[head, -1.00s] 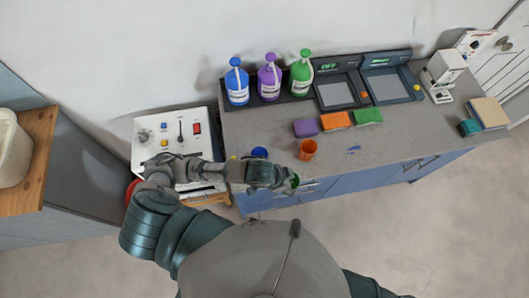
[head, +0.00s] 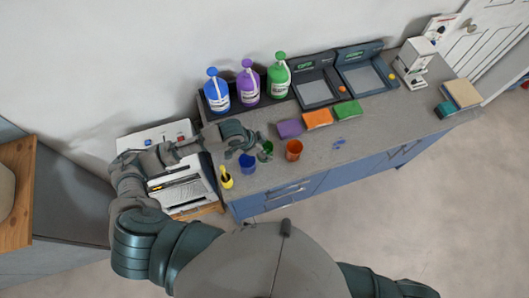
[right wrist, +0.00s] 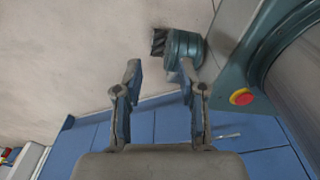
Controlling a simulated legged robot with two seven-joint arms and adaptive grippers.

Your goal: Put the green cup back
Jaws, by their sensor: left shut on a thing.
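The green cup (head: 266,152) is at the counter's left part, between the blue cup (head: 248,164) and the orange cup (head: 294,150). My left gripper (head: 260,146) is shut on the green cup from behind and partly covers it. The cup looks roughly upright; I cannot tell whether its base touches the counter. My right gripper (right wrist: 158,78) shows in the right wrist view, with its fingers apart and nothing between them, in front of blue cabinet fronts.
The grey counter (head: 380,135) carries a yellow cup (head: 226,178) with something in it, purple, orange and green sponges (head: 347,110), and three pump bottles (head: 249,82) at the back. Two dark trays (head: 318,91) stand right of the bottles. A white panel machine (head: 180,185) adjoins on the left.

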